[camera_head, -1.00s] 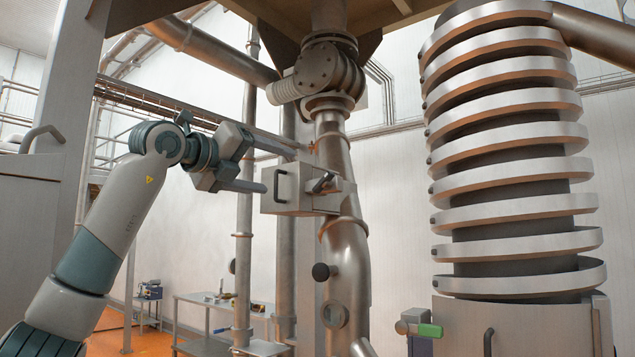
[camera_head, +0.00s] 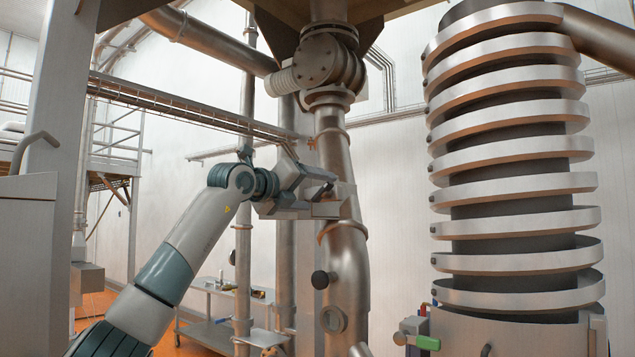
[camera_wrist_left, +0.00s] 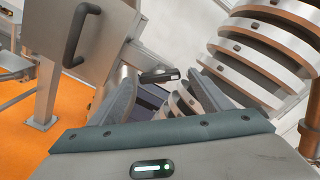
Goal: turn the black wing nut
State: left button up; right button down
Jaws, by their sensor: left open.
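The black wing nut (camera_wrist_left: 158,75) shows in the left wrist view as a short dark bar on the side of a metal box (camera_wrist_left: 105,25). In the head view the wing nut (camera_head: 324,188) is partly covered by my gripper. My left gripper (camera_head: 325,196) is open, reaching in from the left in front of the box. In the left wrist view the wing nut appears in the gap between the two fingertips (camera_wrist_left: 160,80). I cannot tell whether a finger touches it. My right gripper is not in view.
A vertical steel pipe (camera_head: 343,260) runs just behind the box. A ribbed metal column (camera_head: 515,210) stands at the right. A metal cart (camera_head: 205,288) stands at the back on the orange floor. A handle (camera_wrist_left: 80,35) sticks out of the box near my left gripper.

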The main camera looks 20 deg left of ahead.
pick_arm(q)
jog(key=shift+p+x, duration=0.35)
jog(key=shift+x, duration=0.6)
jog(key=c, duration=1)
jog(key=shift+c, duration=0.2)
jog(key=shift+m, duration=0.5)
jog(key=shift+a+m, duration=0.1)
jog(key=shift+m, duration=3.4)
